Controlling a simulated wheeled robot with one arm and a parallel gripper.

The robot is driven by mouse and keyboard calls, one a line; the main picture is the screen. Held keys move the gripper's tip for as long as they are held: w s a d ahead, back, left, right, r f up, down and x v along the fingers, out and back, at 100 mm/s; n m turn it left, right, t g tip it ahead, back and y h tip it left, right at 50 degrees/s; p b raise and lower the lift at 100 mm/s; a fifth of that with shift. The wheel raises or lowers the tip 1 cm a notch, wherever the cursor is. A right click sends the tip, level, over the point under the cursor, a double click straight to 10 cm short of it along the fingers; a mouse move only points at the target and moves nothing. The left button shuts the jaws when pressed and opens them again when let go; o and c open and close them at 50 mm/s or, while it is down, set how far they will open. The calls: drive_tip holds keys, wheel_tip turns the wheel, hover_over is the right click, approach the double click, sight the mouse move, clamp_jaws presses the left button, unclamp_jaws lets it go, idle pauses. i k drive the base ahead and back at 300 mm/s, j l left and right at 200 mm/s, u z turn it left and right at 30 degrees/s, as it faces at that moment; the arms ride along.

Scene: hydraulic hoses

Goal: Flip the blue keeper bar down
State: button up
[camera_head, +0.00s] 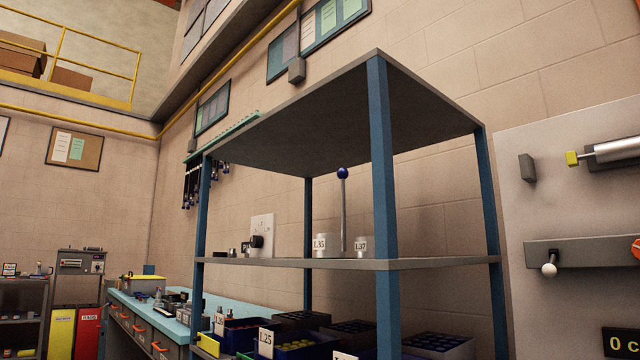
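A long teal-blue bar (222,136) runs along the wall behind the upper left of the shelf unit, above several dark hanging hoses (191,186) with blue parts. The bar is small and partly behind the shelf unit's top, so I cannot tell whether it is the keeper bar or whether it is up or down. An upright grey rod with a blue ball knob (342,173) stands on the middle shelf. My gripper is not in view.
A shelf unit with blue posts (382,170) fills the centre. Its middle shelf (350,264) carries labelled white cups, and labelled bins (265,343) stand below. A teal-topped workbench (135,300) is at left. A grey panel (585,200) with fittings is at right.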

sight(342, 173)
drive_tip(key=i+j+z, duration=0.1)
drive_tip(key=j, duration=0.25)
drive_tip(key=i+j+z, duration=0.15)
drive_tip(key=j, duration=0.2)
drive_tip(key=i+j+z, duration=0.45)
drive_tip(key=i+j, duration=0.15)
drive_tip(key=k, duration=0.3)
